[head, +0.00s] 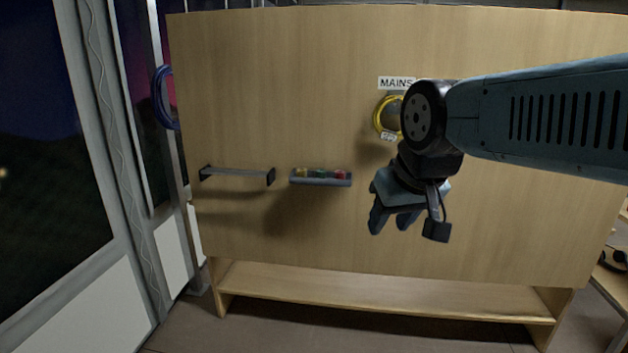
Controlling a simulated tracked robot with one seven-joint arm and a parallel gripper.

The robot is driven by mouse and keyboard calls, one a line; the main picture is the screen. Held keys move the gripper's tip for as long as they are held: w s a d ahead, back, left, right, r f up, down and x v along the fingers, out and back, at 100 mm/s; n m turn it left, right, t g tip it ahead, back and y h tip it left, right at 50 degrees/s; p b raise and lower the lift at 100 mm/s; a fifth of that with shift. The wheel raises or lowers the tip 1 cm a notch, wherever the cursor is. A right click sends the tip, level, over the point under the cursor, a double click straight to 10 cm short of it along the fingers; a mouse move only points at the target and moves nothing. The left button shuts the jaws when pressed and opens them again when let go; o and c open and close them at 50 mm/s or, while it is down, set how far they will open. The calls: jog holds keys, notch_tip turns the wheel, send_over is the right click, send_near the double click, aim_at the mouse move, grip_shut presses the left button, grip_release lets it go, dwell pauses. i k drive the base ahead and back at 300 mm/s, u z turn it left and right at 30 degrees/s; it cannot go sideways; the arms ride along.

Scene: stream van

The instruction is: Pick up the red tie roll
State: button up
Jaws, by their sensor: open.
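The red tie roll (340,175) sits at the right end of a small grey tray (321,183) fixed to the wooden board. A green roll (319,174) and a yellow roll (302,173) stand to its left in the same tray. Only the tops of the rolls show above the tray's front edge. My gripper (391,228) is open and points down, to the right of the tray and a little lower than it. Nothing shows between its fingers. It is apart from the tray in the picture.
An empty grey bracket shelf (238,174) is on the board left of the tray. A yellow cable coil (381,117) hangs under a MAINS sign (396,83), partly behind my arm. A blue coil (162,98) hangs at left. A low wooden shelf (380,292) runs below the board.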

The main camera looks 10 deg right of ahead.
aim_at(339, 175)
jog(key=u, duration=0.75)
jog(key=i, duration=1.4)
jog(key=z, duration=0.95)
